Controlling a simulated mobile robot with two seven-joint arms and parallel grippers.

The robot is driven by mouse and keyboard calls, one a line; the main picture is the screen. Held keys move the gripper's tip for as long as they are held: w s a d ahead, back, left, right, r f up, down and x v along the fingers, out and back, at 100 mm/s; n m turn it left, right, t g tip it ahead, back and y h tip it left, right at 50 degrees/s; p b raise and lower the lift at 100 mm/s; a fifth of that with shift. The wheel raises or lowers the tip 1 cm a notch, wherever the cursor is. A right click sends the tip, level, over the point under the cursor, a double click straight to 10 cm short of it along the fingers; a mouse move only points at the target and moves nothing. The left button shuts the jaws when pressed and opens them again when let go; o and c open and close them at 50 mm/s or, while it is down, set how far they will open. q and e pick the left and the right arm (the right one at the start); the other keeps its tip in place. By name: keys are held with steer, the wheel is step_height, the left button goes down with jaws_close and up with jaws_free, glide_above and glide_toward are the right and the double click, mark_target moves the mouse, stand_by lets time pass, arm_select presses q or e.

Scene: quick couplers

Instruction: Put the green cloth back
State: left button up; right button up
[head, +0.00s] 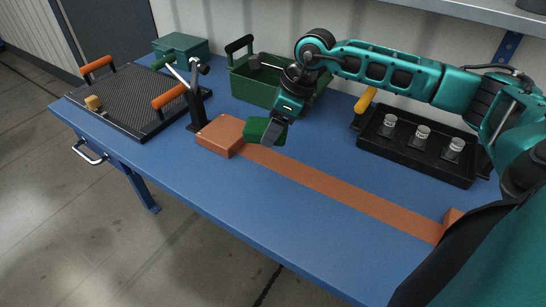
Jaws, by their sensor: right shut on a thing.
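The green cloth (258,130) is a small dark green piece held in my right gripper (275,128). My right arm reaches in from the right, and the gripper points down over the workbench, just right of an orange block. The gripper is shut on the cloth. The cloth hangs close to the block and the left end of the orange strip; I cannot tell whether it touches them. My left gripper is not in view.
A green tool crate (252,88) stands behind my right gripper. A black tray (417,150) with three clear-topped fittings is at right. The orange block (220,136) and strip (340,190) lie mid-bench. A black lever stand (195,108) and perforated board (130,105) are at left. The front blue bench surface is clear.

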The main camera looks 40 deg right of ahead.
mark_target(286, 132)
step_height(286, 132, down, 4)
steer(key=shift+r, duration=0.15)
arm_select(q)
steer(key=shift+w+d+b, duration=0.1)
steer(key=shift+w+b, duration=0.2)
steer(key=shift+b, duration=0.1)
arm_select(e)
steer(key=shift+f, duration=2.7)
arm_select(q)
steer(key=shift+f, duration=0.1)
arm_select(e)
steer(key=shift+f, duration=0.1)
steer(key=o, duration=1)
steer(key=v, duration=0.7)
steer(key=p+v, duration=0.1)
steer(key=v, duration=0.3)
steer(key=shift+a+r, duration=0.2)
steer(key=shift+r, duration=0.05)
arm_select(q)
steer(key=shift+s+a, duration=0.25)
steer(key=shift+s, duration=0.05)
arm_select(e)
steer(key=shift+s+d+r, duration=0.15)
steer(key=shift+s+r, duration=0.05)
steer(key=shift+r, duration=0.45)
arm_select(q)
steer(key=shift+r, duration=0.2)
